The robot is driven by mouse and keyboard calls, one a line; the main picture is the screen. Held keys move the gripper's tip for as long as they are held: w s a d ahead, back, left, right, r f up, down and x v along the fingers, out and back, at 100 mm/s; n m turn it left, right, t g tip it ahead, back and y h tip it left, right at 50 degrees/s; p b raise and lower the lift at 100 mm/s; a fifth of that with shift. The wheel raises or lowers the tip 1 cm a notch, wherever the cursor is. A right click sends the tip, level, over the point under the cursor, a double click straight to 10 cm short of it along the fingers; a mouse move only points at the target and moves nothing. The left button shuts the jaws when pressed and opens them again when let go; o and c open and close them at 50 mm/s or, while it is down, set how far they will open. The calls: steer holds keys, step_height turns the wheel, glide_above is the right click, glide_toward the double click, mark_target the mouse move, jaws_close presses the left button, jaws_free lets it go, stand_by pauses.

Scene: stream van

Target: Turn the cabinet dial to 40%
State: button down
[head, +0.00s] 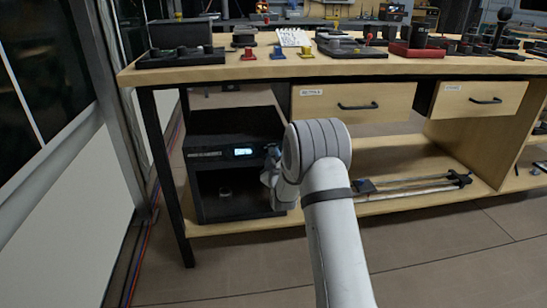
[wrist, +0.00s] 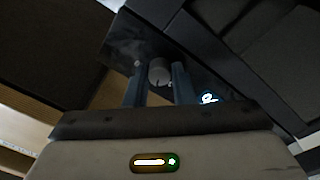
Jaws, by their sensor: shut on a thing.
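The black cabinet (head: 225,140) stands on the lower shelf under the left end of the workbench, with a small lit display (head: 243,152) on its front, too small to read. In the wrist view the grey round dial (wrist: 158,72) sits between the two fingers of my gripper (wrist: 160,88), which is shut on it. A lit part of the display (wrist: 208,98) shows just right of the fingers, cut off by my gripper body. In the head view my gripper (head: 271,165) is at the cabinet's right front; my arm hides part of it and the dial.
The workbench top (head: 225,72) overhangs the cabinet and carries several controls. Drawers with black handles (head: 358,106) are to the right. Rods (head: 420,186) lie on the lower shelf (head: 385,207) right of my arm. The floor in front is clear.

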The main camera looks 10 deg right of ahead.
stand_by(0.4)
steer(key=c, duration=1.2)
jaws_free()
steer(key=shift+c, duration=0.2)
steer(key=shift+s, duration=0.1)
steer(key=s+p, duration=0.2)
steer(key=s, duration=0.5)
steer(key=shift+s+a+f, duration=0.2)
steer(key=shift+s+f, duration=0.1)
steer(key=shift+p, duration=0.3)
